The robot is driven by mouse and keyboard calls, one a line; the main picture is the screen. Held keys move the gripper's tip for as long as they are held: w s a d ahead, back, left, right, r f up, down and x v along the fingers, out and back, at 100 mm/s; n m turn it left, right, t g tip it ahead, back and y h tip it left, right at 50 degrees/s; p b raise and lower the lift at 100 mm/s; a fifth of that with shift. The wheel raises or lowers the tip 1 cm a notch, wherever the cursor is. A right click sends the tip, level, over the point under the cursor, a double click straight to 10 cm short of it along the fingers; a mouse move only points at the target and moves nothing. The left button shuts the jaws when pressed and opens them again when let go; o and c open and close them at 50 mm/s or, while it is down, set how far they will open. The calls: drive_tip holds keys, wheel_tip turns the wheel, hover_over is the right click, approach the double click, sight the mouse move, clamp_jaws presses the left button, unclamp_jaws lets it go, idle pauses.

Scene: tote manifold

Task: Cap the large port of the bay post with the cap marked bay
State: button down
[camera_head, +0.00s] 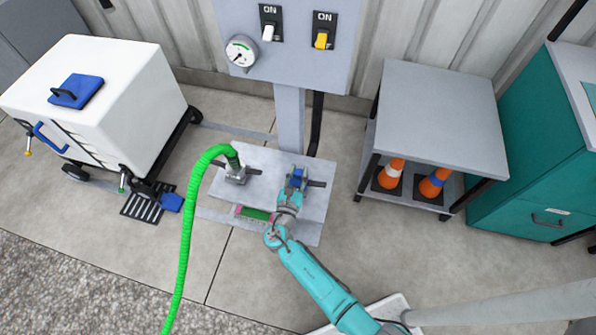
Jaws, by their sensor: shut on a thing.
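The grey post (290,118) stands at the back middle, with a panel (285,40) on top and a pale plate (220,185) at its foot. My teal gripper (296,184) reaches over the right part of the plate, beside the post's foot. It is shut on a small blue piece (298,175), which looks like a cap; no marking on it is readable. The port at this spot is hidden by the gripper and the blue piece, so I cannot tell whether they touch. A green hose (190,210) ends at a grey fitting (236,174) on the plate's left part.
A green and pink item (256,213) lies left of my gripper. A white wheeled cart (90,100) stands left. A grey shelf table (437,115) with orange cones (391,174) and a teal cabinet (530,150) stand right. The hose runs down the front left.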

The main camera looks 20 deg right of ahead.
drive_tip(key=c, duration=0.8)
unclamp_jaws()
drive_tip(key=v, duration=1.2)
